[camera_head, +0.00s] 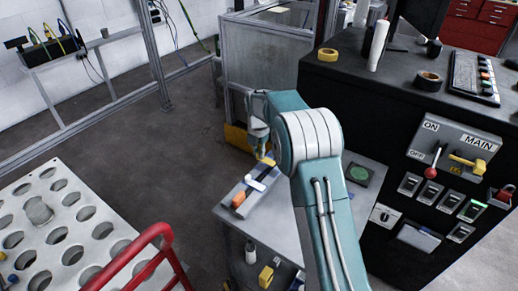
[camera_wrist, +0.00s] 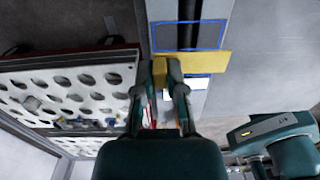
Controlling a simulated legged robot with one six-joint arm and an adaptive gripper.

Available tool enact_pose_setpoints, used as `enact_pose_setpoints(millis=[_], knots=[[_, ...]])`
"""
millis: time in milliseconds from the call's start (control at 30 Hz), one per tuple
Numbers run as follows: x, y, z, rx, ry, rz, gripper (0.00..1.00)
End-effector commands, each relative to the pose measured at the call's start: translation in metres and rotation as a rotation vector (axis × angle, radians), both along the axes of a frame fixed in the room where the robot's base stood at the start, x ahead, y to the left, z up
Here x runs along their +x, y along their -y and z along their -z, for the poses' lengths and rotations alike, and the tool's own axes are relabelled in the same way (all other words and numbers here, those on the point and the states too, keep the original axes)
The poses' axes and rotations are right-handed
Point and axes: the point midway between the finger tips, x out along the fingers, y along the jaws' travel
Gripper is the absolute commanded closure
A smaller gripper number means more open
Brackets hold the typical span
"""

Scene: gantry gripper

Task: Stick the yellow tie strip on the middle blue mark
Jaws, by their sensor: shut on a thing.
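My gripper (camera_wrist: 161,70) is shut on the yellow tie strip (camera_wrist: 205,62), which lies crosswise beyond the fingertips in the wrist view. A blue outlined mark (camera_wrist: 187,49) on the grey rail (camera_wrist: 215,10) with a dark channel shows just above the strip. Blue edging also shows below the strip beside a white piece (camera_wrist: 198,83). I cannot tell which mark is the middle one, or whether the strip touches the rail.
A white piece (camera_head: 256,184) and an orange piece (camera_head: 238,200) are on the bench near the rail. A green-topped plate (camera_head: 359,174) lies right. The black control cabinet (camera_head: 390,120) stands close right of my arm. A perforated white table (camera_head: 75,225) and red rail (camera_head: 125,258) are left.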

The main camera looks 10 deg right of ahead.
Motion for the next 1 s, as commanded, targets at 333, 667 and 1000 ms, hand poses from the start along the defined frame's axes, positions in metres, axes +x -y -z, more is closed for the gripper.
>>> enact_pose_setpoints(millis=[333, 667, 1000], knots=[[0.000, 0.001, 0.030, 0.000, -0.001, 0.001, 1.00], [0.000, 0.000, 0.043, 0.000, 0.000, 0.001, 1.00], [0.000, 0.001, 0.043, 0.000, 0.000, 0.001, 1.00]])
